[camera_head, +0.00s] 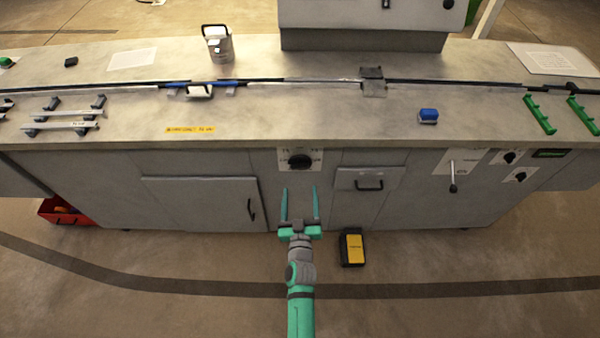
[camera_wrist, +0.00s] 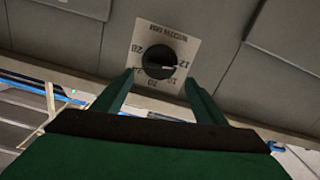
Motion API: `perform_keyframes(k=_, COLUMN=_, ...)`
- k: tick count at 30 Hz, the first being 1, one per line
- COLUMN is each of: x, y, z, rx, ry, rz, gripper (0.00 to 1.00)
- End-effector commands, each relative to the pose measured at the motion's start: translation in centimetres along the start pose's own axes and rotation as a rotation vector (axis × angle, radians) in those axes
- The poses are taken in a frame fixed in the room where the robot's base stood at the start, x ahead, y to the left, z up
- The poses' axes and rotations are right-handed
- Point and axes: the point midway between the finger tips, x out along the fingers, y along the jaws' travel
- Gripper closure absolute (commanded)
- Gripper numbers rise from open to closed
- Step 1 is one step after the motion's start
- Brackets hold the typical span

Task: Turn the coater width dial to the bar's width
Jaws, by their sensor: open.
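The width dial is a round black knob (camera_head: 300,161) on a pale square plate on the grey cabinet front, just under the worktop edge. In the wrist view, the dial (camera_wrist: 158,63) has numbers around it, and its pale pointer mark faces right, near what looks like 12. My gripper (camera_head: 300,189) is open and empty, with its two green fingers pointing toward the dial. The fingertips appear apart from the knob. Silver bars (camera_head: 60,126) lie on dark holders at the left of the worktop; their markings are too small to read.
A yellow label strip (camera_head: 190,130) lies on the worktop. A black and yellow box (camera_head: 352,248) stands on the floor beside my arm. A lever (camera_head: 453,185) sticks out farther right.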

Motion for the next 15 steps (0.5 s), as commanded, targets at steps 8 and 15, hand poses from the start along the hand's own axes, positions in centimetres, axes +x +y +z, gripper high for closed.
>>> perform_keyframes(k=8, x=4.8, y=0.0, z=-0.1, rx=0.002, ry=0.002, rz=0.0, gripper=0.34)
perform_keyframes(k=15, x=8.0, y=0.0, z=-0.1, rx=0.0, ry=0.001, rz=0.0, gripper=0.34)
